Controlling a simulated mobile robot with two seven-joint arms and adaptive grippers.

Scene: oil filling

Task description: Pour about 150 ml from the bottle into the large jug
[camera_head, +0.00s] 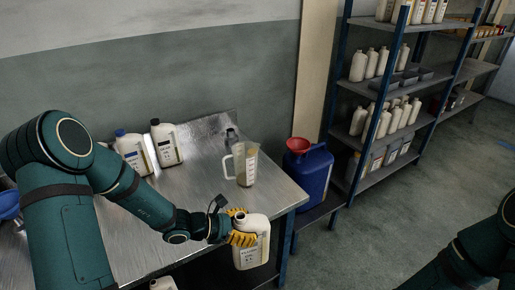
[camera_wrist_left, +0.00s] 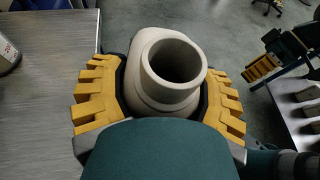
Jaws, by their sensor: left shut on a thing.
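My left gripper (camera_head: 243,230) is shut on a white bottle (camera_head: 252,250) with a label. The bottle looks roughly upright and is held out past the table's front edge. In the left wrist view the bottle's open, uncapped neck (camera_wrist_left: 173,68) sits between the yellow fingers of the left gripper (camera_wrist_left: 160,100). The large jug (camera_head: 245,165), clear with a handle on its left, stands upright on the table behind the bottle, apart from it. Any liquid level is too small to tell. My right gripper (camera_wrist_left: 263,70) shows small in the left wrist view; its opening is unclear.
The metal table (camera_head: 200,200) has bare room around the jug. Two white bottles (camera_head: 165,145) (camera_head: 132,152) stand at its back left. A small grey item (camera_head: 231,134) is behind the jug. A blue canister (camera_head: 307,172) with a red funnel (camera_head: 298,145) stands right of the table.

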